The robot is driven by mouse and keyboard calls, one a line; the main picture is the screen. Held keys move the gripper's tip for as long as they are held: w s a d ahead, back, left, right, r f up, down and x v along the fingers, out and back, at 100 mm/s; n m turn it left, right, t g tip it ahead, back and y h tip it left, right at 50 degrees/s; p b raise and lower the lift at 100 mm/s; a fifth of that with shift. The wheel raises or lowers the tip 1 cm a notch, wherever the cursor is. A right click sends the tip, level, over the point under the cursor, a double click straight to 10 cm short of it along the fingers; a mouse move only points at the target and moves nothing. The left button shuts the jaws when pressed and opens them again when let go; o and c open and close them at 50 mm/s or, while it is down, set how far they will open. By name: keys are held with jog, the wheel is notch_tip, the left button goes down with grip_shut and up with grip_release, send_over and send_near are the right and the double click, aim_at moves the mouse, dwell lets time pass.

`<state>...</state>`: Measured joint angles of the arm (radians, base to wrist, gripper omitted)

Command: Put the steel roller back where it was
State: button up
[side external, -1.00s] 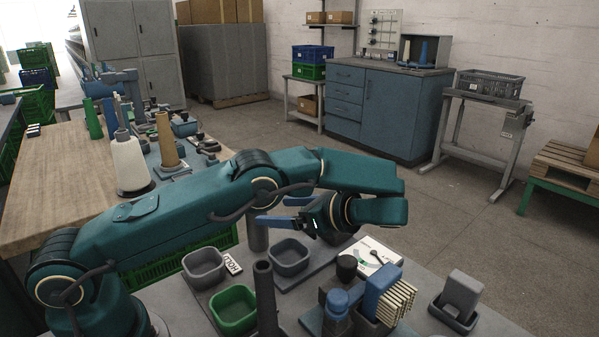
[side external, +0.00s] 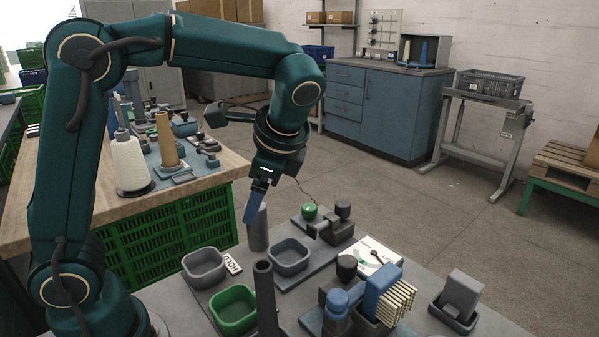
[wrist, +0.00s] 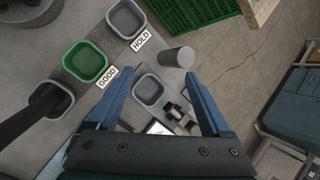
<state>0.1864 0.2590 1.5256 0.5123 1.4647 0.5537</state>
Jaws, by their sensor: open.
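A plain grey cylinder (side external: 258,230), which looks like the steel roller, stands upright at the far edge of the bench, beside a grey bin (side external: 288,256). In the wrist view the cylinder (wrist: 177,57) lies ahead between the finger directions, near the right fingertip, with the grey bin (wrist: 148,91) closer. My gripper (side external: 251,205) points down near the cylinder's top, and only one blue finger shows clearly there. In the wrist view my gripper (wrist: 157,76) is open with nothing between its fingers. I cannot tell the exact gap to the cylinder.
A green bin (side external: 233,309) and another grey bin (side external: 204,268) by the HOLD label (side external: 232,263) stand to the left. A tall dark post (side external: 265,300) rises in front. A small device with a green knob (side external: 310,211) stands to the right. A gauge card (side external: 372,256) lies nearby.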

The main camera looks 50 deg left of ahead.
jog(key=s+d+n+t+h, duration=0.5)
jog(key=s+d+n+h, duration=0.1)
jog(key=s+n, duration=0.3)
jog(key=shift+s+f, duration=0.4)
jog(key=shift+s, duration=0.3)
jog(key=shift+d, duration=0.1)
dwell(0.4)
